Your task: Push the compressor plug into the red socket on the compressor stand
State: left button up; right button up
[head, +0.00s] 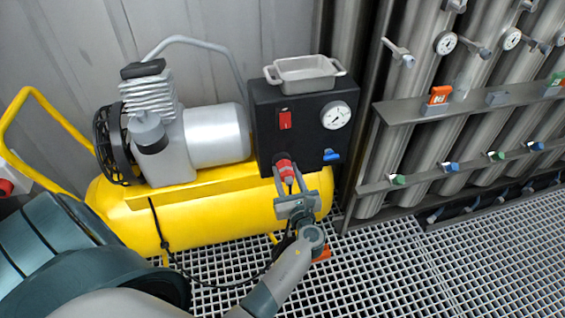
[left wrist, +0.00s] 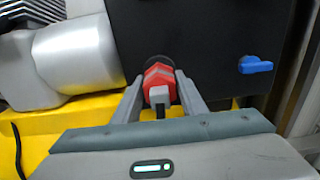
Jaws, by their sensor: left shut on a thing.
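My left gripper (head: 284,177) is shut on the red compressor plug (head: 288,172), at the lower front of the black stand box (head: 308,107). In the left wrist view, the plug (left wrist: 159,86) sits between the two grey fingers (left wrist: 159,90), its far end against or very near a dark round fitting (left wrist: 154,66) on the black face. The red socket is mostly hidden behind the plug, and I cannot tell how far in the plug is. A black cable (head: 196,281) runs along the floor from the compressor toward the gripper. My right gripper is not in view.
The yellow compressor tank (head: 190,222) lies left of and below the gripper. The box carries a red switch (head: 285,120), a gauge (head: 336,115), a blue valve handle (head: 331,155) and a grey tray (head: 305,72) on top. Steel vessels (head: 420,135) stand to the right; grating (head: 440,275) is clear.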

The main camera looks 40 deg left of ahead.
aim_at(290, 181)
pick_arm(q)
jog(key=shift+p+v, duration=0.6)
jog(key=shift+v, duration=2.05)
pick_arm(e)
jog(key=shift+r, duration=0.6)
pick_arm(q)
jog(key=shift+s+r, duration=0.1)
